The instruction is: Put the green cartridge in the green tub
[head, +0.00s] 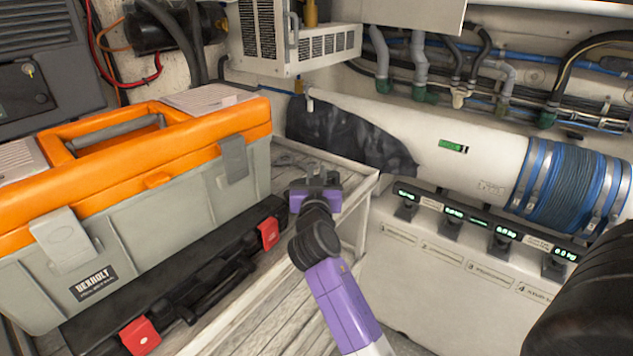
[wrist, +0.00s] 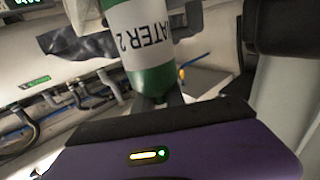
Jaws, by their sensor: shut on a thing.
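A green cartridge (wrist: 153,80) with a white label, on which "ATER 2" can be read, fills the upper middle of the wrist view. Its lower green end lies between the dark fingers of my gripper (wrist: 157,102), which is shut on it. Its top runs out of the picture. In the head view, my gripper (head: 317,186) is over the bench beside the orange-lidded toolbox, and I cannot make out the cartridge there. I see no green tub in either view.
A grey toolbox with an orange lid (head: 200,150) fills the left. A black case (head: 215,275) with red latches lies in front of it. A white pipe (head: 440,125) with a blue hose wrap (head: 570,185) runs behind. Scales-like displays (head: 452,215) line the right.

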